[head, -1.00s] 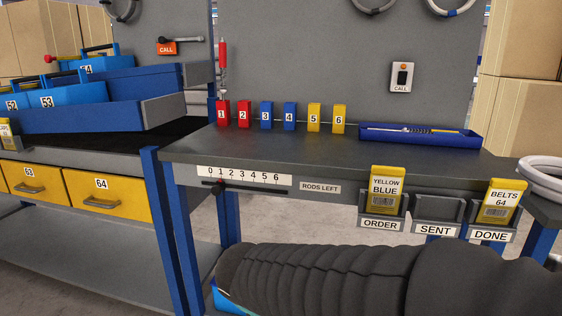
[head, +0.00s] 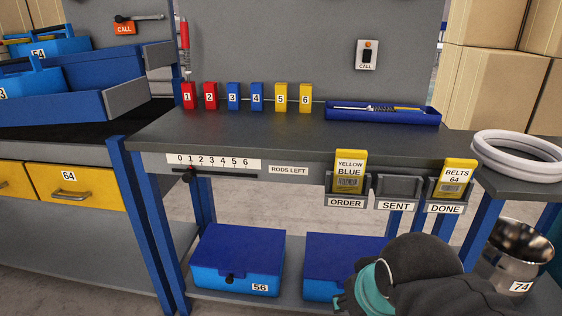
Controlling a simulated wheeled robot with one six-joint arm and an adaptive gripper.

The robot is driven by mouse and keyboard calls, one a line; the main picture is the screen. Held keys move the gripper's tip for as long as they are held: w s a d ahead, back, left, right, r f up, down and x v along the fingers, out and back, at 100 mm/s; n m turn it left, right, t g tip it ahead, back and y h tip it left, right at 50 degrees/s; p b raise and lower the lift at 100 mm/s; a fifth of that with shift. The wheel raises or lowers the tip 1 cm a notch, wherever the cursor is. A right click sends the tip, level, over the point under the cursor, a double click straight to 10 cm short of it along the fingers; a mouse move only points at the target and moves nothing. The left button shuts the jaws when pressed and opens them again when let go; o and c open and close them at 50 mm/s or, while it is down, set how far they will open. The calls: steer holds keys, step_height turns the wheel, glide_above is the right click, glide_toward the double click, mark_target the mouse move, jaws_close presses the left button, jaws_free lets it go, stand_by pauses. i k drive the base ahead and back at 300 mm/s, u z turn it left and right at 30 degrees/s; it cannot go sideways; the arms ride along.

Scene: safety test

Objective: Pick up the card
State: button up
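A yellow card (head: 350,172) reading "YELLOW BLUE" stands upright in the holder labelled ORDER (head: 346,203) on the bench's front edge. A second yellow card (head: 455,178), reading "BELTS 64", stands in the DONE holder (head: 446,208). The SENT holder (head: 397,188) between them is empty. The dark end of my arm, with a teal part that seems to belong to my gripper (head: 357,290), is low in the picture, below the holders and apart from both cards. Its fingers are not clearly seen, so its opening cannot be made out.
Below are blue box 56 (head: 237,250), another blue box (head: 325,248) and metal bin 74 (head: 515,250). A slider scale (head: 213,162) is left of the holders.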

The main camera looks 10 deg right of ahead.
mark_target(350, 164)
steer(key=z, duration=1.7)
steer(key=k, duration=0.8)
steer(key=u, duration=1.25)
